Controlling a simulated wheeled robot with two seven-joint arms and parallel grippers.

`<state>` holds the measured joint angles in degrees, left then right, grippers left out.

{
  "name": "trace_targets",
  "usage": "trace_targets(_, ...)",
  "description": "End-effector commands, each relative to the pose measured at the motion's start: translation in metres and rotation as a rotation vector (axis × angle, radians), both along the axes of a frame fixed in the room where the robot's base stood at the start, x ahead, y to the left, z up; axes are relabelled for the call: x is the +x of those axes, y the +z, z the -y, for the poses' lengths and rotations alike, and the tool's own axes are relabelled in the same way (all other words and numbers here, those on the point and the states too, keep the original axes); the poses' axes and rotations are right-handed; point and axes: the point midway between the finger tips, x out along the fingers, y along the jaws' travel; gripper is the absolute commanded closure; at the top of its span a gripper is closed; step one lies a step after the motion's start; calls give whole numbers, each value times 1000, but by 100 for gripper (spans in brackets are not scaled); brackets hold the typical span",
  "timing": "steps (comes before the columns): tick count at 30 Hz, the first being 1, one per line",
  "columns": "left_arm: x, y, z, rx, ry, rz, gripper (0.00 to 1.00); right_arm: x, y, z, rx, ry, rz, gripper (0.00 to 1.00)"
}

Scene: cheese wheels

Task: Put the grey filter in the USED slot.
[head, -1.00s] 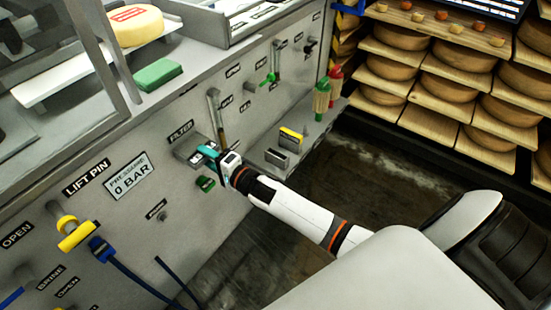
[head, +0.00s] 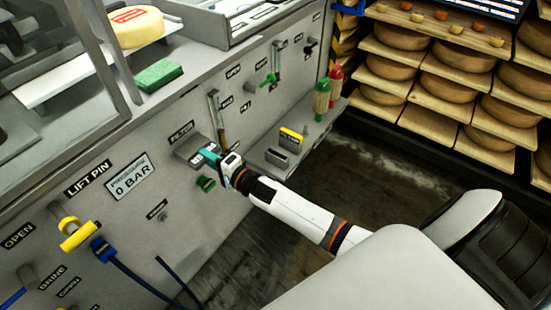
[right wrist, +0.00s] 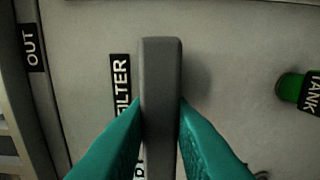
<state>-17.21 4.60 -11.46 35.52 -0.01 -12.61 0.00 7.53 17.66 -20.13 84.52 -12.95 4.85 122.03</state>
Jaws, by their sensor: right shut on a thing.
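The grey filter (right wrist: 162,100) is a grey block with rounded edges, upright between my teal fingers in the right wrist view. In the head view the grey block (head: 189,148) is at the machine's front panel, just under the FILTER label (head: 181,133). My right gripper (head: 208,156) is shut on it; it also shows in the right wrist view (right wrist: 162,135). Whether the filter's far end is still inside the panel is hidden. I cannot make out a USED label. My left gripper is not in view.
A low ledge (head: 262,152) right of the gripper holds a yellow-marked piece (head: 290,138) and a grey piece (head: 277,156). Red and green bottles (head: 322,98) stand farther along. A green knob (head: 205,183) is below the gripper. Cheese shelves (head: 440,75) stand at the back right.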

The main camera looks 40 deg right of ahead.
Motion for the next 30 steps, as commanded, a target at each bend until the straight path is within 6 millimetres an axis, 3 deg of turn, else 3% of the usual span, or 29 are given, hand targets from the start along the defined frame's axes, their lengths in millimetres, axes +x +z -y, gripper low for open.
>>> trace_targets(30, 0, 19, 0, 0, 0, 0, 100, -29, 0, 11, 0, 0, 0, 100)
